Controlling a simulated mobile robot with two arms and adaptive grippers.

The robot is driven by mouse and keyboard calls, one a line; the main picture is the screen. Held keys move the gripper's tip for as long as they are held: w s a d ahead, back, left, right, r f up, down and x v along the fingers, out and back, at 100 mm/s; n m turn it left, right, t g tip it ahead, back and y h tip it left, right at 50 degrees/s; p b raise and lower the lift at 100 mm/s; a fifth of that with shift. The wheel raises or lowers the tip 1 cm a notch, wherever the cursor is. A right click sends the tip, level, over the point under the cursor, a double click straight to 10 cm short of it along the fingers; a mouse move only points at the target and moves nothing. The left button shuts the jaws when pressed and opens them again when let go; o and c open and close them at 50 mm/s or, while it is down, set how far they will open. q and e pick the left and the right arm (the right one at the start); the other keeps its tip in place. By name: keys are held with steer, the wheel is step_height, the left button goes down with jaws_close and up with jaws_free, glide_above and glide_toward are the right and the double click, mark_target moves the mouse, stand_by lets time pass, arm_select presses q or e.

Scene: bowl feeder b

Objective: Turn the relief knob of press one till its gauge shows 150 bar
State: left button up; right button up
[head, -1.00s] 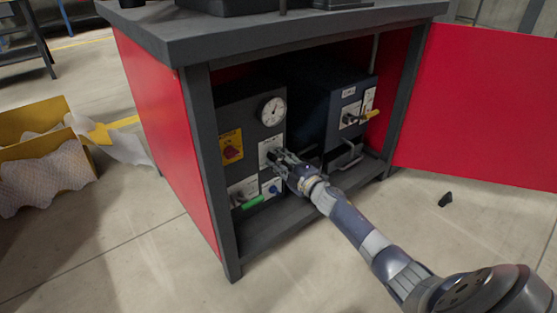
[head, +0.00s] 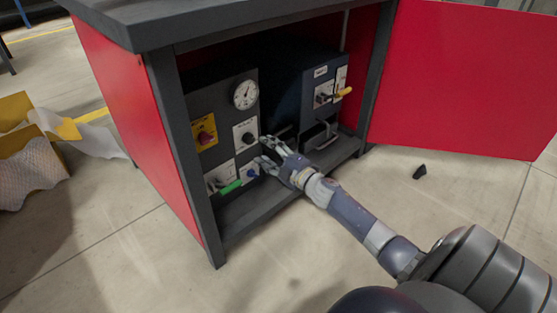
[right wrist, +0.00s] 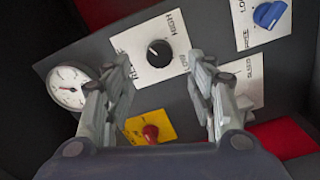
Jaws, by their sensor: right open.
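The near dark panel in the cabinet bears a white round gauge (head: 245,95) with a dark needle; its reading is too small to tell. Below it, a black knob (head: 249,138) sits on a white plate. My right gripper (head: 261,151) is open and empty, just off the panel, right of and below the knob. In the right wrist view the black knob (right wrist: 158,53) on its plate marked "HIGH" shows between and beyond the open fingers (right wrist: 161,68), apart from both. The gauge (right wrist: 66,87) shows at left, partly behind a finger. My left gripper is not in view.
A red switch on a yellow plate (head: 203,134), a green handle (head: 230,187) and a blue knob (head: 252,173) share the panel. A second unit with a yellow lever (head: 343,92) stands at right. The red door (head: 465,80) is open. A small black object (head: 420,172) lies on the floor.

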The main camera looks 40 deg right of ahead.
steer(key=shift+s+d, duration=0.2)
steer(key=shift+s, duration=2.55)
